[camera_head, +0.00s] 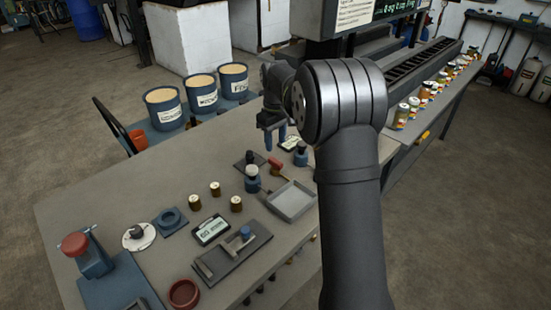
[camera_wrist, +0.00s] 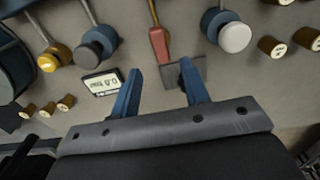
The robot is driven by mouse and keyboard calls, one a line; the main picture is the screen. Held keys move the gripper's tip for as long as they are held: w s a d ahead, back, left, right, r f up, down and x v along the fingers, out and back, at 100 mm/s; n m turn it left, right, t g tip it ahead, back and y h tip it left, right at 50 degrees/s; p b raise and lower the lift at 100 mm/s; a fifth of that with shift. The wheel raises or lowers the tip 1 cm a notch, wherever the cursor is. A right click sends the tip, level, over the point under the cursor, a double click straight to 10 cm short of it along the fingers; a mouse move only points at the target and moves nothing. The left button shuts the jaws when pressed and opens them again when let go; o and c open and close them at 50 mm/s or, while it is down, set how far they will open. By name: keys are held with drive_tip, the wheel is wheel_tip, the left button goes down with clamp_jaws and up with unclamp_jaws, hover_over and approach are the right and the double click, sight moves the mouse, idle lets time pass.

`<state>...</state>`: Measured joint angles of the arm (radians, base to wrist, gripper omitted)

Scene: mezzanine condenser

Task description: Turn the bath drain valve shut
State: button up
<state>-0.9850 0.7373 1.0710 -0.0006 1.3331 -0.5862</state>
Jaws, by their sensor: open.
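A red lever handle (camera_head: 275,163), which looks like the drain valve's, stands on the bench between two blue knobbed fittings. It shows in the wrist view (camera_wrist: 159,45) on a thin rod, at the top centre. No label names the valve, and I cannot tell its turn angle. My gripper (camera_head: 275,138) hangs above the bench behind the handle, its fingers apart and empty. In the wrist view the fingers (camera_wrist: 160,82) point toward the handle, which lies beyond their tips. A dark plate (camera_wrist: 185,74) appears beyond the right finger. My arm hides part of the bench.
The white-knobbed fitting (camera_head: 251,174) and dark-knobbed fitting (camera_head: 301,149) stand close on either side. A small display (camera_head: 290,143) sits near the dark one. A grey tray (camera_head: 291,214) lies in front. Blue tubs (camera_head: 200,92) stand behind. The bench's left rear is clear.

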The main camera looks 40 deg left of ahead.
sight(275, 160)
wheel_tip(275, 160, down, 8)
drive_tip(key=shift+r, duration=0.15)
clamp_jaws()
